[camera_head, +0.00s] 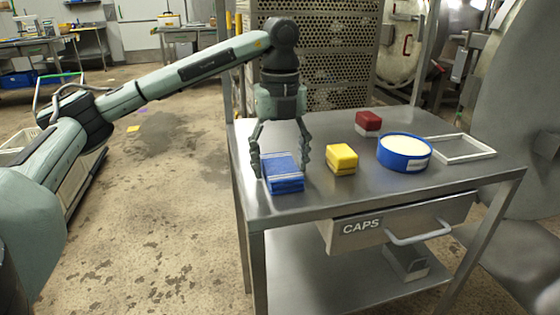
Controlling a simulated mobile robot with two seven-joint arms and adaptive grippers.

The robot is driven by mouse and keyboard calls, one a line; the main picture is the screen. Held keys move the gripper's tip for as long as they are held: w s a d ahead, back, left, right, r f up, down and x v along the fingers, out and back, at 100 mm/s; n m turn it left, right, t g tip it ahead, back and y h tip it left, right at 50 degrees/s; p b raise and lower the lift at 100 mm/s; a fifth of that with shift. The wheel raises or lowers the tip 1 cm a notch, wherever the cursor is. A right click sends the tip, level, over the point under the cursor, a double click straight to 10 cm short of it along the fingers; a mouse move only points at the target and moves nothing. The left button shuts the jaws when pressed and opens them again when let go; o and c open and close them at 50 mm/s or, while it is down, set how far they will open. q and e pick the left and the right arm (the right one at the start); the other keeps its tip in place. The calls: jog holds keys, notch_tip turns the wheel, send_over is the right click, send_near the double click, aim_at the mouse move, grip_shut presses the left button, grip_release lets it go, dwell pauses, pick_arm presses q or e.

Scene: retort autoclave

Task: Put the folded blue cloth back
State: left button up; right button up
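The folded blue cloth (284,184) lies on the left part of the steel table top, near its front left edge. It is a flat blue stack with pale stripes on top. My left gripper (281,172) points straight down over it. Its two fingers are spread, one on the left side of the cloth and one at its right. I cannot tell whether the fingers touch the cloth. My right gripper is not in the picture.
On the steel table (300,207) stand a yellow block (342,159), a red and white block (368,124), a blue round tub (404,158) with pale contents and an empty white frame (462,149). A drawer marked CAPS (400,222) hangs below. A perforated rack (325,65) stands behind.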

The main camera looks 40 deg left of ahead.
aim_at(280, 164)
pick_arm(q)
jog(key=shift+o, duration=0.4)
jog(key=shift+r, duration=0.3)
notch_tip(280, 164, up, 7)
jog(key=shift+f+p, duration=0.15)
jog(key=shift+p, duration=0.4)
jog(key=shift+r+p, duration=1.05)
jog(key=shift+r, duration=1.45)
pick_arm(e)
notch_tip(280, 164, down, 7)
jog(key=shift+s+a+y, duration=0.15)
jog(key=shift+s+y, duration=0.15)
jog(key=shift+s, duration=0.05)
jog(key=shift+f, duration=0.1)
